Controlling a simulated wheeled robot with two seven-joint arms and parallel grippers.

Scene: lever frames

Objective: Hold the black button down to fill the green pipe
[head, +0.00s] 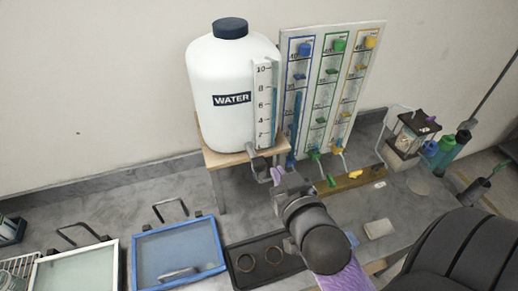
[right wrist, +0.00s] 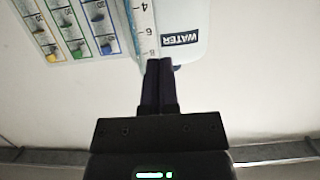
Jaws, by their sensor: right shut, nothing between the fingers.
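A white board (head: 372,55) stands upright behind the bench with blue, green and yellow pipe columns. The green pipe (head: 326,95) is the middle one, with green markers along it; I see no clear fill in it. Blue shows in the lower part of the blue pipe (head: 297,112). My right gripper (head: 278,179) is low in front of the board's left side, by the tank's stand. In the right wrist view its dark fingers (right wrist: 158,66) are shut together and empty. I cannot pick out the black button; my right arm covers part of that area. My left gripper is out of view.
A white water tank (head: 218,75) with a scale stands on a wooden stand (head: 215,160), left of the board. A wooden strip (head: 350,184) lies below the board. A dark tray (head: 240,275) and a blue-framed box (head: 200,245) sit in front. A lantern-like object (head: 408,135) stands right.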

